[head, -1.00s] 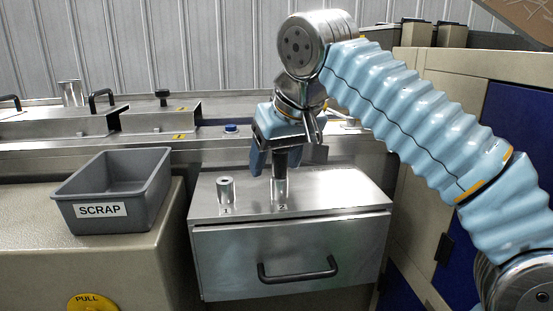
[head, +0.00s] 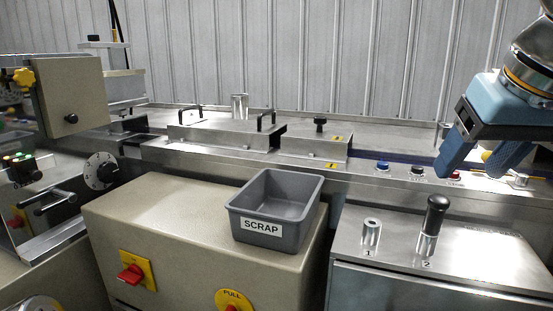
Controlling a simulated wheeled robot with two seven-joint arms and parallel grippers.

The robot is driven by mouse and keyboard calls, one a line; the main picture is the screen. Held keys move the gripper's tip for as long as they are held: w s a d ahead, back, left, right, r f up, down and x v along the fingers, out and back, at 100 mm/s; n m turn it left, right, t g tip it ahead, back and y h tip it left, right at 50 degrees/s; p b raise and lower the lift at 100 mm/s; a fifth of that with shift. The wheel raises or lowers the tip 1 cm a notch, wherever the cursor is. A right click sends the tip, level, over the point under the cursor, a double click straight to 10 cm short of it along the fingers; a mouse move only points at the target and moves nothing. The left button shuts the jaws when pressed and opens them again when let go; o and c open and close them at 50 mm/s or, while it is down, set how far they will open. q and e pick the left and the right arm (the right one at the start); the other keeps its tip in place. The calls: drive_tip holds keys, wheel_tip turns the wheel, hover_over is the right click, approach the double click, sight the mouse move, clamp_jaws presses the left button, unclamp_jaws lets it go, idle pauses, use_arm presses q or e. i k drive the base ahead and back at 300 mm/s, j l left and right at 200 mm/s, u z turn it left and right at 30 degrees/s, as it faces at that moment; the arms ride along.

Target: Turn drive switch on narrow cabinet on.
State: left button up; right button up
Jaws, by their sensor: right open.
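A red rotary switch (head: 132,275) on a yellow plate sits on the front of the beige cabinet (head: 105,225). My right gripper (head: 474,172) is open and empty at the upper right, above and beyond the steel drawer cabinet and far from both red switches. My left gripper is not in view.
A grey SCRAP bin (head: 232,222) stands on the beige cabinet, above a yellow PULL button (head: 235,302). A black-handled tool (head: 437,215) stands upright in holder 2 on the steel cabinet top (head: 480,255), beside the empty-looking holder 1 (head: 371,234).

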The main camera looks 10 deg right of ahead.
sight(134, 275)
drive_tip(key=k+j, duration=0.15)
drive_tip(key=k, duration=0.35)
drive_tip(key=k+j, duration=0.2)
drive_tip(key=k, duration=0.25)
